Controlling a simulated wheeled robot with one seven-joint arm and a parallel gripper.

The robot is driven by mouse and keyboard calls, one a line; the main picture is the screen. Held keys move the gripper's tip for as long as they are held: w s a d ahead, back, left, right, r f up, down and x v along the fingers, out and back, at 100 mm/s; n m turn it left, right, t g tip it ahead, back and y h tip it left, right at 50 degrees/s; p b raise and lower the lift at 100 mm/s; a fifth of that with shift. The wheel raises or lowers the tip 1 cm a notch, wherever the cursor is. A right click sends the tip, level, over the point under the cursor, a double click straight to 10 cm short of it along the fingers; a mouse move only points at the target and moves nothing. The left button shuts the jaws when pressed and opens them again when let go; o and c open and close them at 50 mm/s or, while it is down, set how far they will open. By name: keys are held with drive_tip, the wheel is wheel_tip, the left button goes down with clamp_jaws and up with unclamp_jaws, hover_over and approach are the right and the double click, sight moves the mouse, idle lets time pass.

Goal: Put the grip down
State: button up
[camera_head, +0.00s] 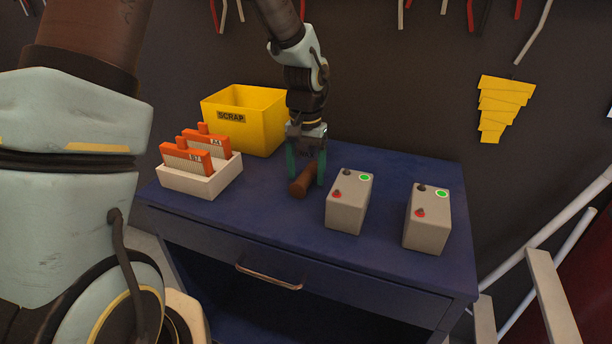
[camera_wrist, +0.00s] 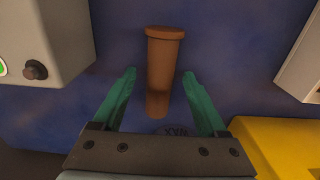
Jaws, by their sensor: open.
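The grip (camera_head: 302,181) is a brown, rounded bar with a wider flange at one end. It lies on the blue top of the cabinet (camera_head: 270,205), between the white tray and a grey box. My gripper (camera_head: 306,178) points down over it with its green fingers apart, one on each side of the grip. In the wrist view the grip (camera_wrist: 162,75) lies between and beyond the fingertips of my gripper (camera_wrist: 160,85), with a visible gap to each finger. Its near end is close to a dark round mark with lettering, partly hidden by my gripper.
A yellow SCRAP bin (camera_head: 245,122) stands behind the gripper to the left. A white tray (camera_head: 200,178) with orange-topped cards is at the left. Two grey boxes with buttons, one nearer (camera_head: 349,203) and one farther right (camera_head: 427,219), stand to the right. The front middle is clear.

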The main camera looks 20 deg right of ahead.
clamp_jaws()
idle(0.6)
